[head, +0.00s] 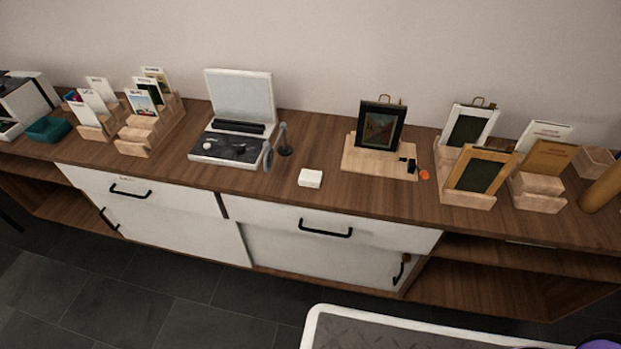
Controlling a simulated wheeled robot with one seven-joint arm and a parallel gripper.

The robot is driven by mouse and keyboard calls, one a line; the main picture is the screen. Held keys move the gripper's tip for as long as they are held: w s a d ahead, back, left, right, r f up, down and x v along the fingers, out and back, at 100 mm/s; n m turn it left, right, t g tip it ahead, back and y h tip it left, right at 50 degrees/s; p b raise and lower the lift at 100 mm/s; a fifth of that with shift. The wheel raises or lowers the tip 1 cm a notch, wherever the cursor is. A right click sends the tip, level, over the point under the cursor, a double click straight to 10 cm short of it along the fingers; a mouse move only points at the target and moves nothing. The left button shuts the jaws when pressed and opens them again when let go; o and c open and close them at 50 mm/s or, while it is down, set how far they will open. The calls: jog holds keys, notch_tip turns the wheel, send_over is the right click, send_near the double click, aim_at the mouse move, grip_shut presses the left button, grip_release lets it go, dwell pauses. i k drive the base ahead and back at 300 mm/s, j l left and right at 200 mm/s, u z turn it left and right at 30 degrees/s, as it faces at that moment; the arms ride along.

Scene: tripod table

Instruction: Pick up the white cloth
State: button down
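A small white block-like thing (310,178) lies on the wooden top of the long cabinet (330,199), near its front edge and right of the open white case. It may be the white cloth, folded; its texture is too small to tell. Nothing touches it. No other thing in view looks like a white cloth. My gripper is not in view.
An open white case (238,98) and a small dark stand (284,140) are left of the white thing. A dark picture frame (381,126) stands on a wooden board to its right, beside an orange spot (424,175). Card holders (140,133) stand farther left.

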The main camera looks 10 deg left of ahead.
aim_at(308, 177)
jog(key=i+j+u, duration=0.1)
jog(key=j+u, duration=0.15)
jog(key=u, duration=0.15)
jog(key=i+j+u, duration=0.15)
jog(key=u, duration=0.2)
jog(key=i+j+u, duration=0.15)
jog(key=u, duration=0.25)
jog(key=j, duration=0.1)
